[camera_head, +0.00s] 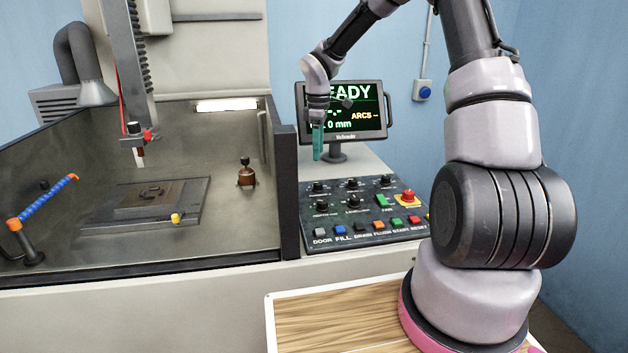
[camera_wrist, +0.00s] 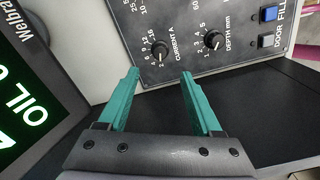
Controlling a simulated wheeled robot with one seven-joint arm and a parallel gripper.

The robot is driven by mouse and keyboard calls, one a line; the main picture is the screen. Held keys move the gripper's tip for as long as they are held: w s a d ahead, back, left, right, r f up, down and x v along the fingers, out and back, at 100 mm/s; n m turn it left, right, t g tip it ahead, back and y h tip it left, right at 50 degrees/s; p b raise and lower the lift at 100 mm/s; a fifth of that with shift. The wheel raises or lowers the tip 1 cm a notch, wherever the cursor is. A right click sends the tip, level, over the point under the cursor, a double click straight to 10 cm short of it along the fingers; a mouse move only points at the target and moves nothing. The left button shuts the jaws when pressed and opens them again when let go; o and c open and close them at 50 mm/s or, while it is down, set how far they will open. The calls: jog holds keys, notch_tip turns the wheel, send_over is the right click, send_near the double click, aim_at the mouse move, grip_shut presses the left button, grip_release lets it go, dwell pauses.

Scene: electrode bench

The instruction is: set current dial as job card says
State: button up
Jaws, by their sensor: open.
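The current dial (camera_wrist: 160,50) is a black round knob labelled CURRENT A on the dark control panel in the wrist view. Numbers ring it; its exact setting is too small to read surely. In the head view it appears as the back left knob (camera_head: 318,187). My gripper (camera_wrist: 161,75) has two teal fingers, spread apart and empty, their tips at either side below the dial in the wrist view. In the head view my gripper (camera_head: 318,157) hangs pointing down above the panel's back left, in front of the monitor. No job card is seen in either view.
The DEPTH mm knob (camera_wrist: 212,40) sits beside the current dial. The panel (camera_head: 410,232) also holds other knobs, coloured buttons and a red stop button (camera_head: 407,197). The monitor (camera_head: 372,126), reading READY, stands close behind my gripper. The machine's tank wall (camera_head: 287,190) rises at left.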

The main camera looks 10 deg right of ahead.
aim_at(318, 183)
notch_tip(318, 183, down, 11)
jog(key=shift+r, duration=0.2)
dwell(0.3)
grip_shut()
